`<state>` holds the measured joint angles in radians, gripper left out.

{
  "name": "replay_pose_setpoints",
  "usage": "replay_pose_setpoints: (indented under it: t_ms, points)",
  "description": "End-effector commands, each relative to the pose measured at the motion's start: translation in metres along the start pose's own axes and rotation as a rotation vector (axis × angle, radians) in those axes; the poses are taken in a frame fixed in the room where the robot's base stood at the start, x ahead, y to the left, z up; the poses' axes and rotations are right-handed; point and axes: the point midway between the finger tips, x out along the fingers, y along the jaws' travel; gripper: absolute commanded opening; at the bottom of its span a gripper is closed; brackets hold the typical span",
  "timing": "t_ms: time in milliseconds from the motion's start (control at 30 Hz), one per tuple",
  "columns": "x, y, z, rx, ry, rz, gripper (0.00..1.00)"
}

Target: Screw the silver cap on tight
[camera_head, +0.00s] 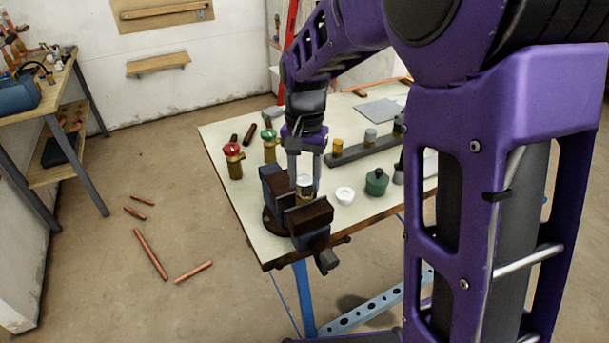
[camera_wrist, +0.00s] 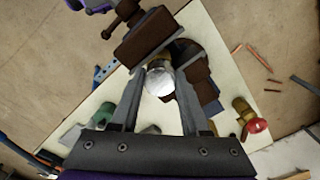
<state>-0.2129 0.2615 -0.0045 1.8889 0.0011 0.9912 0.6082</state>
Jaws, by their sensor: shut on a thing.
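The silver cap (camera_head: 304,181) sits on top of a brass fitting (camera_head: 304,196) held upright in the vise (camera_head: 308,214) at the table's front left corner. My gripper (camera_head: 304,187) points down over the vise, one finger on each side of the cap, and is shut on it. In the wrist view, the round bright cap (camera_wrist: 159,83) lies between my fingers (camera_wrist: 162,76), with a little brass (camera_wrist: 157,64) showing behind it. The thread between cap and fitting is hidden, so I cannot tell how far down the cap sits.
A red-handled valve (camera_head: 233,160) and a green-handled valve (camera_head: 269,146) stand left of the vise. A dark rack (camera_head: 365,149) with small caps lies behind. Copper pipes (camera_head: 150,253) lie on the floor.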

Motion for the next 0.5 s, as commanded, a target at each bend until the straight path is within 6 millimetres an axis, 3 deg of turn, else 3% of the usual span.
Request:
replay_pose_setpoints:
  t_ms: [233, 500]
  points:
    - [-0.0007, -0.0001, 0.0001, 0.298, 0.000, 0.000, 0.00]
    - [0.0004, 0.0000, -0.0002, 0.355, 0.000, -0.001, 0.00]
